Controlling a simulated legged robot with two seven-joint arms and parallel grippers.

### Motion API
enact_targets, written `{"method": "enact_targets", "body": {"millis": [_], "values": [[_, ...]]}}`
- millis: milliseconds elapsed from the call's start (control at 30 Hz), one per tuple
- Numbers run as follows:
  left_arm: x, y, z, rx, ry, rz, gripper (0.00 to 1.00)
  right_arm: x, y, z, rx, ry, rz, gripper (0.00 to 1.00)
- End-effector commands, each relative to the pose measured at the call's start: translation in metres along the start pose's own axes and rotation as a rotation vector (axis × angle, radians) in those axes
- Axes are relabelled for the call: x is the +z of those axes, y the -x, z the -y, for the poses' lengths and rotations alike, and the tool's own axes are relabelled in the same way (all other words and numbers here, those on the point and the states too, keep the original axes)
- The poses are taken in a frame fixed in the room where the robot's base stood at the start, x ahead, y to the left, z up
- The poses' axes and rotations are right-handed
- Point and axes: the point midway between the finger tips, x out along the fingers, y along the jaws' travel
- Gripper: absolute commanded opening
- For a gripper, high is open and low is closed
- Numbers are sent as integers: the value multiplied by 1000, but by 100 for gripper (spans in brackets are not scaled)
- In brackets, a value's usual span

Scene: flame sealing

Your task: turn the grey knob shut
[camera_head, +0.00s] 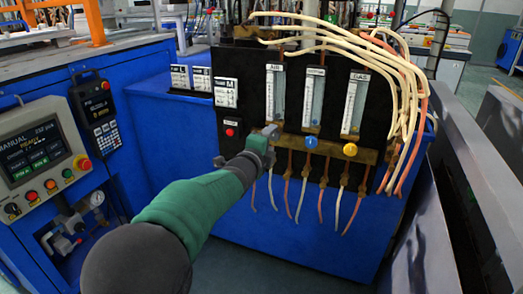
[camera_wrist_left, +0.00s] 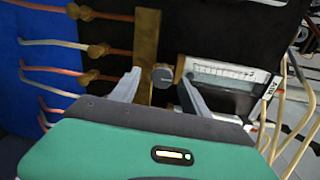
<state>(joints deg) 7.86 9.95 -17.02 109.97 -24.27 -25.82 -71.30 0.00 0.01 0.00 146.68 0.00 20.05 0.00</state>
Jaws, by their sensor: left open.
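The grey knob (camera_wrist_left: 163,76) sits on a brass block (camera_wrist_left: 146,55) below a clear flow tube (camera_wrist_left: 222,70), as the left wrist view shows. My left gripper (camera_wrist_left: 160,88) is open, with one finger on each side of the knob. I cannot tell whether either finger touches it. In the head view my left gripper (camera_head: 267,142) is at the left end of the brass bar, in front of the leftmost flow tube (camera_head: 274,92). It largely hides the grey knob there. My right gripper is not in view.
A blue knob (camera_head: 311,142) and a yellow knob (camera_head: 350,149) sit to the right on the same black panel. Pale and reddish hoses (camera_head: 408,95) loop over its right side. A control screen (camera_head: 35,150) and a handheld keypad (camera_head: 97,110) are at the left.

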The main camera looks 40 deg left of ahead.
Motion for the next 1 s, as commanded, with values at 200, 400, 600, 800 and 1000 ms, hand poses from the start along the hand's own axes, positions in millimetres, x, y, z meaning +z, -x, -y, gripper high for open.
{"method": "enact_targets", "body": {"millis": [200,400,600,800,1000], "values": [[0,59,7,-2,3,-1,54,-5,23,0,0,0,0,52],[0,116,5,0,2,0,54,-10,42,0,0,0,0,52],[-1,150,1,2,0,-1,54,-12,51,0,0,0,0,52],[-2,156,-2,3,-1,-2,54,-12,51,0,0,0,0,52],[-2,154,0,3,15,-3,53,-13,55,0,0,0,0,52]]}}
